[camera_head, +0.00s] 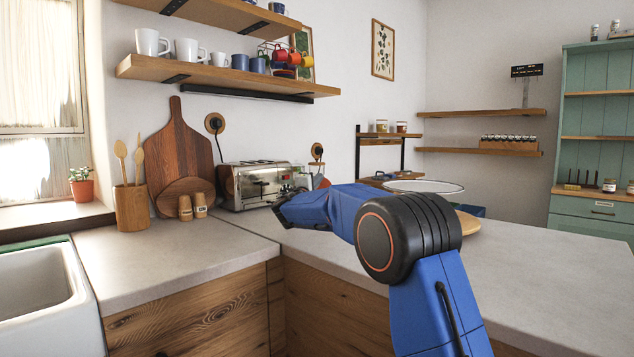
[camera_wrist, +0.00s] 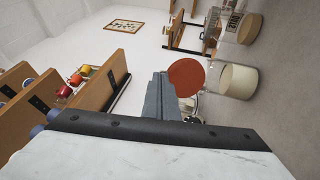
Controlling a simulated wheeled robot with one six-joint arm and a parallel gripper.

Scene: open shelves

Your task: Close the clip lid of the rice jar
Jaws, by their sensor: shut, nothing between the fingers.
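In the wrist view, which is turned sideways, a clear glass jar (camera_wrist: 238,80) holds pale contents. Its round orange-red lid (camera_wrist: 186,76) stands raised off the mouth, seen nearly face-on. Metal fittings, perhaps the clip, show beside it. My gripper (camera_wrist: 160,95) is shut and empty, its grey fingers beside the lid's edge in the picture; I cannot tell whether they touch. In the head view my gripper (camera_head: 279,211) is above the counter in front of the toaster, and I cannot make out the jar there.
A second labelled jar (camera_wrist: 238,24) stands near the first. In the head view a toaster (camera_head: 262,184), a utensil pot (camera_head: 131,207) and a large cutting board (camera_head: 180,140) stand at the back. The counter (camera_head: 185,262) is clear at left front. Mug shelves hang above.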

